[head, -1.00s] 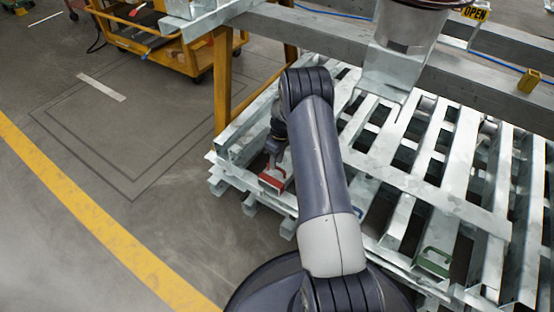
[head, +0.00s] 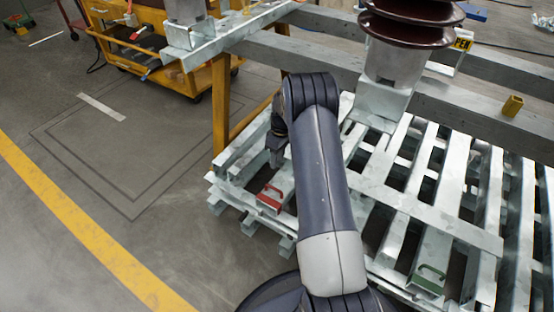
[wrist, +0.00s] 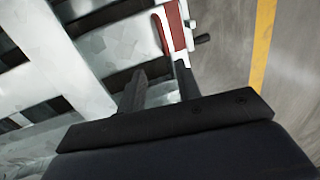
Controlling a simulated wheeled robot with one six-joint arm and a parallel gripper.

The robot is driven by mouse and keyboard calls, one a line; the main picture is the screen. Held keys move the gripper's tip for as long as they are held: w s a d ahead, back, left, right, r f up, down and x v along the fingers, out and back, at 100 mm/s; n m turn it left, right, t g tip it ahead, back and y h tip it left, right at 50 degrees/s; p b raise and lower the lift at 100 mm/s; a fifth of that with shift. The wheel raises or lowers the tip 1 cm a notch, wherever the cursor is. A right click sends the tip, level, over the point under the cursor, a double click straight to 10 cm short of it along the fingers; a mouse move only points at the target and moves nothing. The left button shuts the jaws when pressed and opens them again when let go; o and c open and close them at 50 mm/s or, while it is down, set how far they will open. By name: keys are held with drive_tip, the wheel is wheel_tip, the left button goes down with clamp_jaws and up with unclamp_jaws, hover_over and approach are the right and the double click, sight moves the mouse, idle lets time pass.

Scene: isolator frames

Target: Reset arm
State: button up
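My arm (head: 322,165) reaches forward over the slatted metal frame. My gripper (head: 275,157) points down near the frame's left edge, partly hidden by the arm. In the wrist view my gripper (wrist: 160,82) shows two dark fingers standing apart, with nothing held between them. A red handle (head: 270,195) on a metal bracket sits just below my gripper. It also shows in the wrist view, where the red handle (wrist: 172,25) lies beyond the fingertips, apart from them.
The slatted galvanised frame (head: 385,165) fills the right side. A green handle (head: 432,272) sits on it at the lower right. A ribbed brown insulator (head: 412,25) stands behind. A yellow cart (head: 160,55) is at the back left. The floor left of the frame is clear.

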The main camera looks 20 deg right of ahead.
sight(272, 187)
drive_tip(key=f+b, duration=0.1)
drive_tip(key=f, duration=0.2)
drive_tip(key=s+a+f+b, duration=0.1)
drive_tip(key=f+b, duration=0.1)
drive_tip(key=f, duration=0.2)
drive_tip(key=a+f+b, duration=0.1)
drive_tip(key=f, duration=0.3)
drive_tip(key=shift+s+f, duration=0.15)
drive_tip(key=shift+s, duration=0.1)
drive_tip(key=shift+s+a+r, duration=0.15)
drive_tip(key=shift+a+r, duration=0.15)
drive_tip(key=shift+a, duration=0.1)
drive_tip(key=shift+s+a, duration=0.25)
drive_tip(key=shift+a, duration=0.05)
drive_tip(key=shift+a, duration=0.1)
